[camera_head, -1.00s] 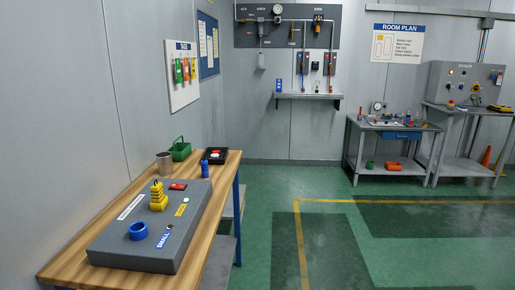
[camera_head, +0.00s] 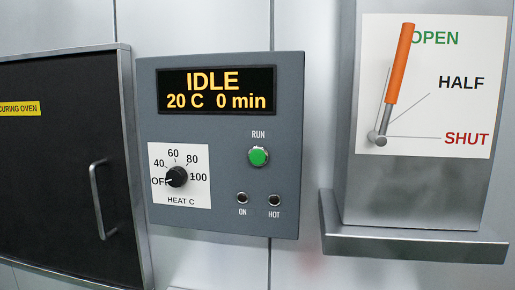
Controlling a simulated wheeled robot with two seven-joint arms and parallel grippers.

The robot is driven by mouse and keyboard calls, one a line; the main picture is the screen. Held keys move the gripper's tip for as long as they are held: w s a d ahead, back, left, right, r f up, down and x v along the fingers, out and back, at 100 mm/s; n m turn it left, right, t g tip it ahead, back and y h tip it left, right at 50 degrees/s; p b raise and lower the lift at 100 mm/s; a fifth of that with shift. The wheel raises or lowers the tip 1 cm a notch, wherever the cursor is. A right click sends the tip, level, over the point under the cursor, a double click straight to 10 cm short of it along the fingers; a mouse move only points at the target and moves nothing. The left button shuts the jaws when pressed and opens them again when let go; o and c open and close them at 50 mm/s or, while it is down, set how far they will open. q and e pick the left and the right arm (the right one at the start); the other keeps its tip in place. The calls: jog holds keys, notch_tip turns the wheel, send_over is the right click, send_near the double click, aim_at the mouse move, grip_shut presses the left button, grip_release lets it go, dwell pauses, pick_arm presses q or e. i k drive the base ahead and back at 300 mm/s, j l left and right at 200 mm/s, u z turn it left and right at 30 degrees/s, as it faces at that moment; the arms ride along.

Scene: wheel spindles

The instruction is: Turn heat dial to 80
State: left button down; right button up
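The black heat dial (camera_head: 177,177) sits on a white plate marked OFF, 40, 60, 80, 100 and HEAT C, on the left of a grey control panel (camera_head: 225,215). Its pale pointer line appears to point left, at OFF. The display (camera_head: 217,90) above reads IDLE, 20 C, 0 min. Neither of my grippers is in view.
A green RUN button (camera_head: 258,156) and two small dark ON and HOT lamps are right of the dial. The black curing oven door (camera_head: 50,180) with a metal handle is left. An orange lever (camera_head: 400,62) stands near OPEN at right, above a grey ledge (camera_head: 415,243).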

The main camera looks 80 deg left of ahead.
aim_at(177, 176)
jog(key=u, duration=2.95)
